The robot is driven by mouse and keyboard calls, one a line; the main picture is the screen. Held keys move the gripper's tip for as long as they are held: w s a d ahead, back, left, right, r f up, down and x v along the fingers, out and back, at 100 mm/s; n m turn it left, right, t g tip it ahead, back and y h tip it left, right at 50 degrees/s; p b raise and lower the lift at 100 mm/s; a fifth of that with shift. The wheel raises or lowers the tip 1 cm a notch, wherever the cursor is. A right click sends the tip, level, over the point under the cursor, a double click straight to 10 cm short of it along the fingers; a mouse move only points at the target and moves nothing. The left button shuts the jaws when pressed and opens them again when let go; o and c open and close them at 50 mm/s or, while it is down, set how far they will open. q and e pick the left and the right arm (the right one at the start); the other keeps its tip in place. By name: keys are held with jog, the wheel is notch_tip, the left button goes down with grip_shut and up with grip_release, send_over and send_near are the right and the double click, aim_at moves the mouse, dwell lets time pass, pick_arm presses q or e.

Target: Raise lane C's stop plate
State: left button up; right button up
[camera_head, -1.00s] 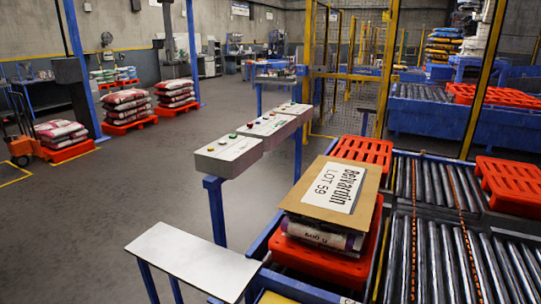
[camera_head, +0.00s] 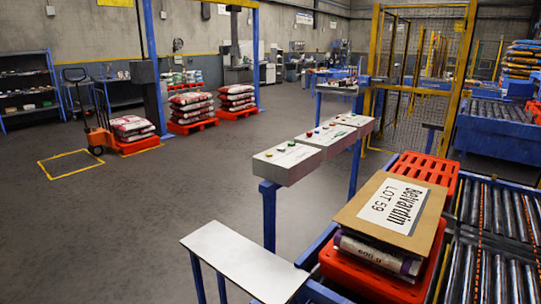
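Three grey control boxes stand in a row on blue posts: a near box (camera_head: 287,161), a middle box (camera_head: 323,139) and a far box (camera_head: 352,122). Each has small coloured buttons on top; lane lettering is too small to read. No stop plate can be made out for certain. A red pallet (camera_head: 365,277) on the near roller lane bears sacks (camera_head: 376,256) topped by a brown board with a "Belvardin LOT 59" sheet (camera_head: 394,205). Neither of my grippers is in view.
A bare white-topped stand (camera_head: 245,262) is in front of the near box. Empty red pallets (camera_head: 423,173) lie beyond the sacks. A yellow fence (camera_head: 415,85) stands behind. The grey floor on the left is open, with a pallet jack (camera_head: 97,115) farther back.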

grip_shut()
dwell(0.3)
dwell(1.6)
